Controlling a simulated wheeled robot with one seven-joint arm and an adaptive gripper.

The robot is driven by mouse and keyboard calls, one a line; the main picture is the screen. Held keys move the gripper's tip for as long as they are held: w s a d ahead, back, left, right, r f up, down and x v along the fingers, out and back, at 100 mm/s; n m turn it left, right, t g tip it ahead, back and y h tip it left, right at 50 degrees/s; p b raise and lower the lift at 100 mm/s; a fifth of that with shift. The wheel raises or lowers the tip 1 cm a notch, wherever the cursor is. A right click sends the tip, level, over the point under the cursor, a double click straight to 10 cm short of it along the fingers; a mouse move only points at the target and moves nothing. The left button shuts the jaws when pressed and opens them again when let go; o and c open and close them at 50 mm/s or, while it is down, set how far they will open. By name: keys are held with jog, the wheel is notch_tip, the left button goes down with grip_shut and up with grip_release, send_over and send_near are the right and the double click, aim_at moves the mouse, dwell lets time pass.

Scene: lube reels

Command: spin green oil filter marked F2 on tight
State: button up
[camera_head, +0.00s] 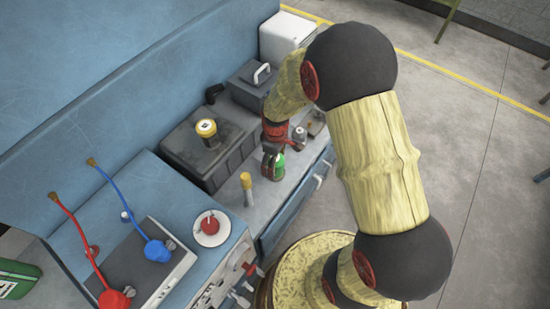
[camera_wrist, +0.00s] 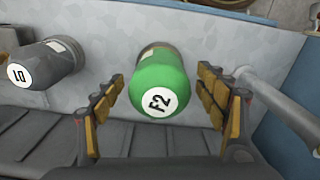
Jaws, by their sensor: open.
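The green oil filter marked F2 (camera_wrist: 160,78) sits in the middle of the wrist view, its white label facing the camera. A brownish ring shows at its far end, and the thread is hidden. My gripper (camera_wrist: 163,105) is open, with one padded finger on each side of the filter and a visible gap on both sides. In the head view the green filter (camera_head: 279,167) shows in part at the worktop's front, with my gripper (camera_head: 273,150) at it; my arm hides some of that area.
A grey filter with a round label (camera_wrist: 45,64) is left of the green one in the wrist view. A grey rod (camera_wrist: 275,95) runs close to the right finger.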

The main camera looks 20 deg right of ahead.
jog(key=shift+f+b, duration=0.3)
jog(key=shift+f, duration=1.15)
jog(key=shift+c, duration=0.6)
jog(key=c, duration=1.4)
jog(key=m+p, duration=0.1)
jog(key=m, duration=0.3)
jog(key=shift+m, duration=0.4)
jog(key=shift+m, duration=0.3)
jog(key=m+p, duration=0.1)
jog(key=m, duration=0.3)
jog(key=shift+m, duration=0.4)
